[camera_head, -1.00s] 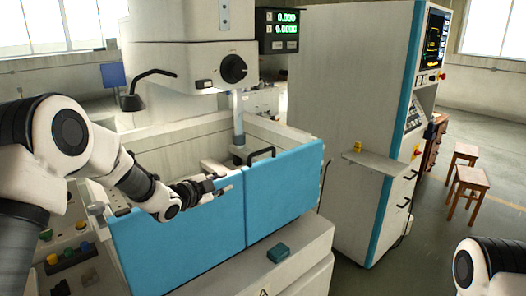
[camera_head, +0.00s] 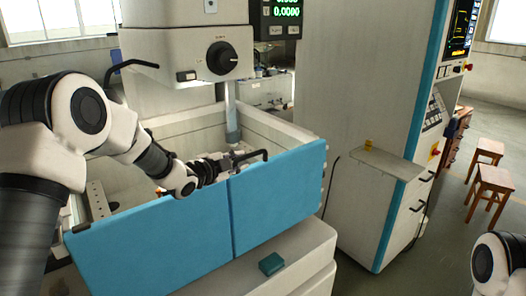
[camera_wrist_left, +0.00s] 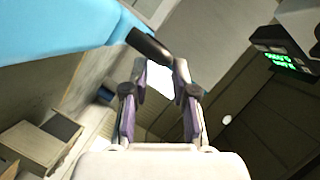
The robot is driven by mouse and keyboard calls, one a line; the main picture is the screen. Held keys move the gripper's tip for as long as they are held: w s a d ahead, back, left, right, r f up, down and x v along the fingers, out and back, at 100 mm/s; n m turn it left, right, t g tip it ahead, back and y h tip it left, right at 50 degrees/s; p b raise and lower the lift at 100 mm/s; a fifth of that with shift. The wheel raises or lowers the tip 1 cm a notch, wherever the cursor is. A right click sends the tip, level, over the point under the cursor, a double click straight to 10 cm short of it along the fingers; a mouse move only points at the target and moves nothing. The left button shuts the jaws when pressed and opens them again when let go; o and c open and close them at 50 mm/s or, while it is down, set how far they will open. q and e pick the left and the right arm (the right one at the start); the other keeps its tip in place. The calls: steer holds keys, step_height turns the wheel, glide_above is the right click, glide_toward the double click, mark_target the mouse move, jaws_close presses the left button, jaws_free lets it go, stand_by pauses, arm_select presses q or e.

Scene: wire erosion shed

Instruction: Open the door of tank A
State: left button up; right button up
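The tank (camera_head: 281,130) has two blue front panels, a left panel (camera_head: 150,245) and a right panel (camera_head: 280,195). A black bar handle (camera_head: 256,155) stands at the top edge of the right panel. My left gripper (camera_head: 238,159) is at the left end of this handle, above the panel tops. In the left wrist view the left gripper (camera_wrist_left: 161,68) has its two fingers apart. The dark handle (camera_wrist_left: 148,43) lies at the fingertips, beside the blue panel (camera_wrist_left: 60,25); I cannot tell whether they touch. My right gripper is out of view.
A machine head with a black knob (camera_head: 221,58) hangs over the tank. A small teal block (camera_head: 271,264) lies on the ledge before the panels. A tall control cabinet (camera_head: 355,80) stands to the right, with wooden stools (camera_head: 491,180) on open floor beyond.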

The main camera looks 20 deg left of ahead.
mark_target(248, 156)
arm_select(q)
steer(key=shift+w+d, duration=0.1)
steer(key=shift+w, duration=0.2)
steer(key=p, duration=0.1)
steer(key=w, duration=0.1)
steer(key=w+p, duration=0.1)
steer(key=shift+d+r+p, duration=0.25)
steer(key=shift+d+p, duration=0.1)
steer(key=shift+d, duration=0.05)
steer(key=x, duration=0.2)
steer(key=p+x, duration=0.1)
steer(key=x, duration=0.1)
steer(key=shift+w+f, duration=0.2)
steer(key=shift+f, duration=0.25)
steer(key=shift+s+r, duration=0.15)
steer(key=shift+s, duration=0.05)
steer(key=shift+s+r, duration=0.15)
steer(key=shift+s, duration=0.1)
jaws_close()
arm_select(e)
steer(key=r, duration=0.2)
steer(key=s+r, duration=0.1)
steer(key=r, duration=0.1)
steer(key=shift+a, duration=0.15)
